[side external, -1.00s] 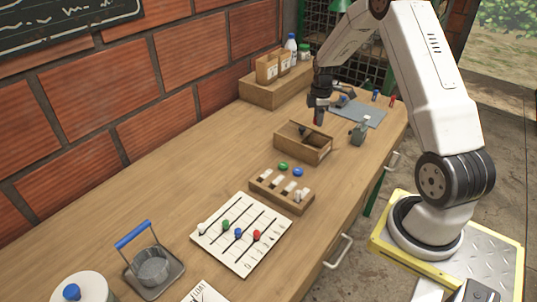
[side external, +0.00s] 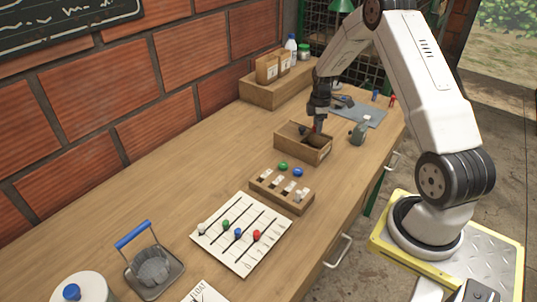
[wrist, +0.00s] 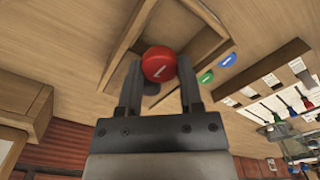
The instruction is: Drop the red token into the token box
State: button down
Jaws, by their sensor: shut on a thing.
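The red token (wrist: 159,64) is a round red disc with a pale mark, held between the two fingers of my gripper (wrist: 160,85) in the wrist view. My gripper (side external: 317,130) is shut on it and points down over the wooden token box (side external: 318,153) in the side external view. The box is open-topped with a partition; its wall also shows in the wrist view (wrist: 118,43) behind the token. The token and fingertips are at the box's opening; how deep they reach is hard to tell.
A green token (side external: 283,166) and a blue token (side external: 298,172) lie by a slotted wooden block (side external: 281,190) in front of the box. A grey-green bottle-like object (side external: 358,132) stands right of the box. The slider board (side external: 241,234) is nearer; the table left of the box is clear.

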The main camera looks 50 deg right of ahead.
jog(key=shift+f, duration=1)
jog(key=shift+c, duration=0.8)
grip_release()
jog(key=shift+r, duration=3.9)
